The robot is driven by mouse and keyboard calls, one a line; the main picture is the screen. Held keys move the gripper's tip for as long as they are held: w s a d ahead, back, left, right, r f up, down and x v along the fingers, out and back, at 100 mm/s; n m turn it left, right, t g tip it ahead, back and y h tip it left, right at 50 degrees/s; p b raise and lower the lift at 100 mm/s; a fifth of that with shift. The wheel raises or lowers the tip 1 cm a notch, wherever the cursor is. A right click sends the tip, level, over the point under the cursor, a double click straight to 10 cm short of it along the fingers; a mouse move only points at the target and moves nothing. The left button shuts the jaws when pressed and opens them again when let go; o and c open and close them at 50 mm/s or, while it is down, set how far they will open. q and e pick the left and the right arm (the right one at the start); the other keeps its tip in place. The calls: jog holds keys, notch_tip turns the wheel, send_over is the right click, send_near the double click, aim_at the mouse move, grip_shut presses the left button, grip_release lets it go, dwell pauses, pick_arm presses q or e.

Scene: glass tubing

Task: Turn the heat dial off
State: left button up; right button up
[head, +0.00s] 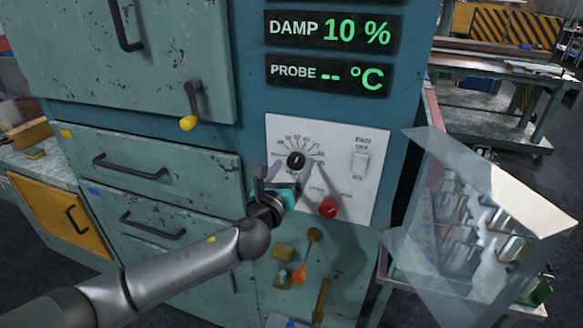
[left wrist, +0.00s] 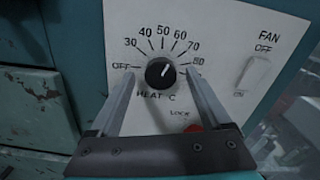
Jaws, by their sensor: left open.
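The heat dial (head: 296,160) is a round black knob on the white control panel (head: 340,140). In the left wrist view the heat dial (left wrist: 160,73) has a white mark tilted up and slightly right, toward about 60 on its scale. OFF is printed at the left of the scale. My left gripper (head: 282,174) is open just in front of the panel. In the left wrist view its fingers (left wrist: 160,80) reach up on either side of the dial, with gaps between; I cannot tell whether they reach its depth. My right gripper is not in view.
A red lock knob (head: 328,207) sits below right of the dial, and a white fan switch (head: 360,164) to its right. A clear-sided case of glassware (head: 480,200) stands at the right. A yellow-tipped lever (head: 189,110) juts out at the upper left.

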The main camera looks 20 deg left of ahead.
pick_arm(q)
grip_shut()
dwell(0.8)
